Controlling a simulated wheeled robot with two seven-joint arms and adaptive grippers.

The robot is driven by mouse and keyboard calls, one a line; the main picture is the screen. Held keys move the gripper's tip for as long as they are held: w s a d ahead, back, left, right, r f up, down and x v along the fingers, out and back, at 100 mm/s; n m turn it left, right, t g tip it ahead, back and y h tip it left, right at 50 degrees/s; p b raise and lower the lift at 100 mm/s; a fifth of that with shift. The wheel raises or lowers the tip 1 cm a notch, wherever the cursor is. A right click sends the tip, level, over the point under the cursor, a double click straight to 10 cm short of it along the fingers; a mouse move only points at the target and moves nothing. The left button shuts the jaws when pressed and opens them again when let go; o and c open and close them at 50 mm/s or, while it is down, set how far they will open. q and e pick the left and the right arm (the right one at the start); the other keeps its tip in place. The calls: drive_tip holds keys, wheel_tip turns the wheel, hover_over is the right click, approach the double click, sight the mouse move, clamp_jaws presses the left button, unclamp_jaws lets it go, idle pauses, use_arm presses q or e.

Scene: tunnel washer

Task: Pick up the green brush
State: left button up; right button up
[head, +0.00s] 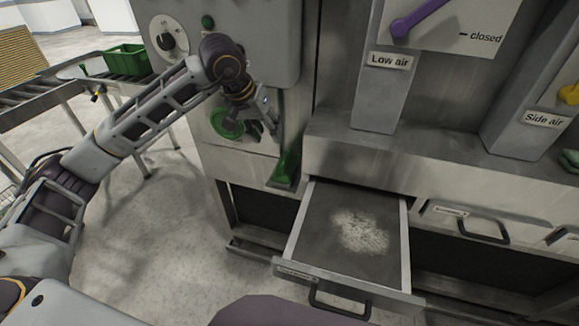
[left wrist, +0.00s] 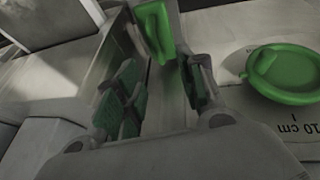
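The green brush (head: 286,168) stands upright on a small ledge at the machine's front, just left of the open drawer. In the left wrist view the green brush (left wrist: 154,30) shows ahead of the fingertips, near the top of the picture. My left gripper (head: 273,128) is above the brush and points down toward it. In the left wrist view my left gripper (left wrist: 163,88) is open, with green pads on its fingers and a clear gap between them. I cannot tell whether a finger touches the brush. My right gripper is not in view.
A green round handwheel (head: 226,122) is close left of the gripper. The open drawer (head: 402,245) holds pale lint and juts out at right. A green crate (head: 126,60) sits on a conveyor (head: 75,72) at back left. Floor at left is clear.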

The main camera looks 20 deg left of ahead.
use_arm(q)
hover_over(285, 157)
drive_tip(key=s+a, duration=0.2)
wheel_tip(285, 157, down, 8)
drive_tip(key=shift+d+r+p, duration=0.15)
drive_tip(key=shift+r+p, duration=0.1)
drive_tip(key=shift+p, duration=0.2)
drive_tip(key=shift+f, duration=0.1)
drive_tip(key=shift+w+d+f+p, duration=0.2)
drive_tip(key=shift+d+f+p, duration=0.15)
drive_tip(key=shift+f, duration=0.3)
drive_tip(key=x, duration=0.2)
drive_tip(key=shift+w+d+f+p, duration=0.15)
drive_tip(key=shift+d+f+p, duration=0.1)
drive_tip(key=shift+f+p, duration=0.05)
drive_tip(key=shift+w+f, duration=0.2)
drive_tip(key=shift+f, duration=0.25)
drive_tip(key=shift+c, duration=0.5)
clamp_jaws()
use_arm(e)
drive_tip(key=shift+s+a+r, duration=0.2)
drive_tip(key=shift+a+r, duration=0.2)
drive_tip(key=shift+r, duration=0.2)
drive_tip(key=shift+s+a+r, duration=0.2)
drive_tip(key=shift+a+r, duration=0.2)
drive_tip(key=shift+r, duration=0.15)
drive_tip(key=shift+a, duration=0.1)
